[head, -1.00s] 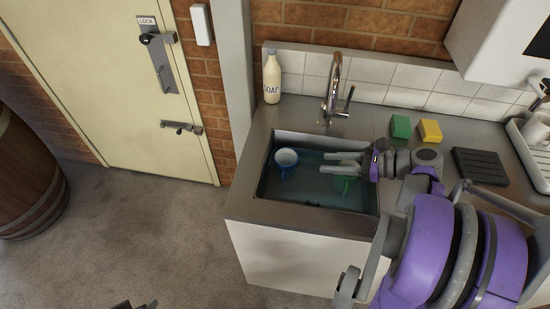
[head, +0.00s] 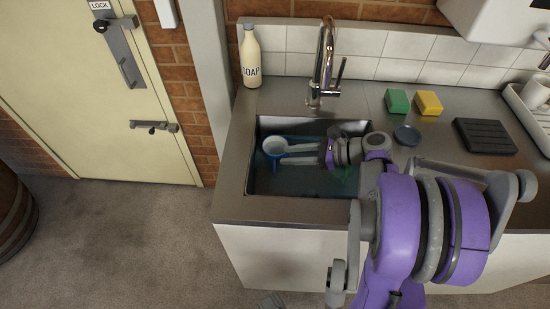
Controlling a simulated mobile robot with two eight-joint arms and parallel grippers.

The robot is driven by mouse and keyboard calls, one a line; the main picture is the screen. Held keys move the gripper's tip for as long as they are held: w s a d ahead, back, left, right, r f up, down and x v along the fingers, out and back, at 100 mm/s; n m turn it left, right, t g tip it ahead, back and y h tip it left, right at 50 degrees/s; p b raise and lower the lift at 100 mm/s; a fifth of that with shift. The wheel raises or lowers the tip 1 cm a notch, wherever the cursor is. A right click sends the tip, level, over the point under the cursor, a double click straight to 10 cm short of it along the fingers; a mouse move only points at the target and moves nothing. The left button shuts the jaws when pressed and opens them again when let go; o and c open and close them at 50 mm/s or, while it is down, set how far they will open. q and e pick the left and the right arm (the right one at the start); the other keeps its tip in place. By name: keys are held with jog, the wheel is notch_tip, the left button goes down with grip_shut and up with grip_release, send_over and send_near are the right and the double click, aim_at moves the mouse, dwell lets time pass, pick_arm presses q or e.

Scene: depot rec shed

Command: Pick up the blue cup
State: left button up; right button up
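The blue cup (head: 272,148) is in the left part of the sink (head: 232,185), its pale inside facing up. My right gripper (head: 285,155) reaches into the sink from the right, its two fingers apart and pointing left. The fingertips are at the right side of the cup; I cannot tell whether they touch it. A green cup (head: 346,173) in the sink is mostly hidden under my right gripper.
A faucet (head: 323,65) stands behind the sink, with a soap bottle (head: 250,60) at the back left. Right of it are a green sponge (head: 397,102), a yellow sponge (head: 428,103), a small blue dish (head: 407,135), a black rack (head: 485,136) and a white dish rack (head: 530,112).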

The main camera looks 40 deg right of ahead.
aim_at(272, 156)
jog(key=x, duration=0.4)
jog(key=shift+w+f, duration=0.1)
jog(key=shift+w, duration=0.1)
grip_shut()
dwell(1.2)
